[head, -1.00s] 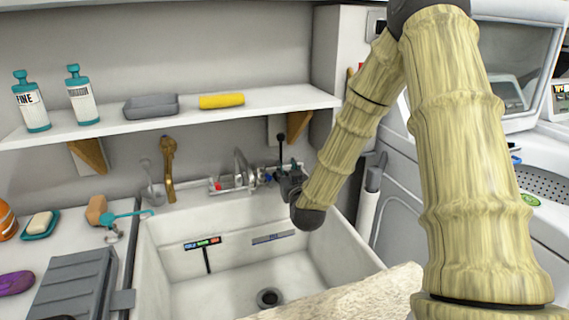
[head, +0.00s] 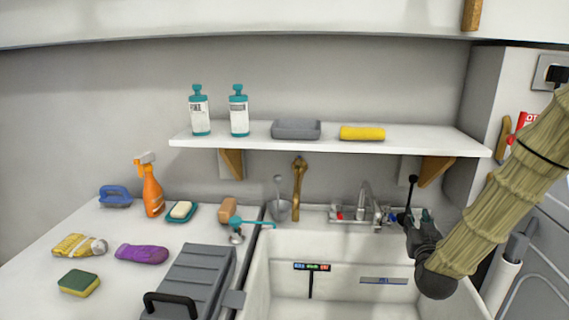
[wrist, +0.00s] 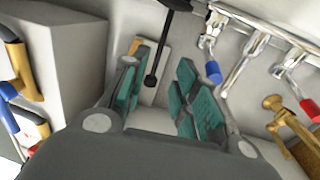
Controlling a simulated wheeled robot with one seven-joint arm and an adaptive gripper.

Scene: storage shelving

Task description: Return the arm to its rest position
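My gripper (head: 418,222) is at the right of the head view, over the back right corner of the sink and close to the faucet. My jointed, bamboo-like arm reaches down to it from the right edge. In the wrist view, the two teal-padded fingers (wrist: 160,95) stand apart with a gap between them. Nothing is held there. A thin black rod with a round end (wrist: 150,80) shows beyond the gap, and I cannot tell its exact distance from the fingers.
The faucet (head: 365,212) stands behind the white sink (head: 258,285). A shelf (head: 380,146) with two bottles, a grey tray (head: 296,130) and a yellow roll (head: 362,133) hangs above. A spray bottle (head: 152,195), sponge (head: 79,283) and grey dish rack (head: 195,275) occupy the left counter.

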